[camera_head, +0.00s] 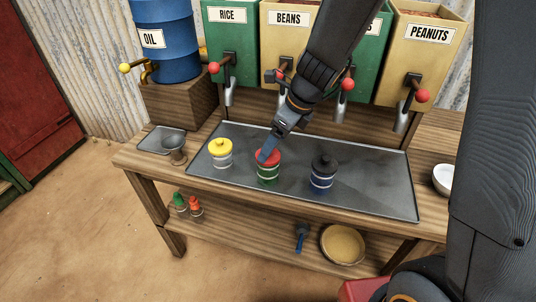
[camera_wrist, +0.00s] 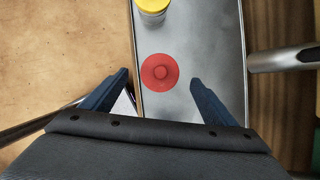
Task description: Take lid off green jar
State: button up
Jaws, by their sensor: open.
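The green jar (camera_head: 268,176) stands upright on the grey metal tray, with white bands around its body. Its red lid (camera_head: 265,157) is on top and has a round knob; seen from above in the wrist view, the lid (camera_wrist: 160,72) hides the jar's body. My gripper (camera_head: 263,153) is over the red lid in the head view and partly covers it. In the wrist view my gripper (camera_wrist: 158,80) has its two blue fingers wide apart, with the lid between and just beyond their tips. The fingers hold nothing.
A yellow-lidded jar (camera_head: 220,154) stands to the left and a blue jar with a black lid (camera_head: 322,172) to the right. The metal tray (camera_head: 380,200) is bare around them. Dispensers with red-knobbed levers (camera_head: 348,84) hang behind. A metal cup (camera_head: 174,146) stands left.

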jog(key=x, duration=0.3)
jog(key=shift+w+a+f, duration=0.15)
jog(key=shift+f, duration=0.1)
jog(key=c, duration=1.1)
notch_tip(320, 180, up, 9)
jog(key=shift+f+p, duration=0.15)
jog(key=shift+p, duration=0.4)
jog(key=shift+r+b, duration=0.3)
jog(key=shift+r, duration=0.1)
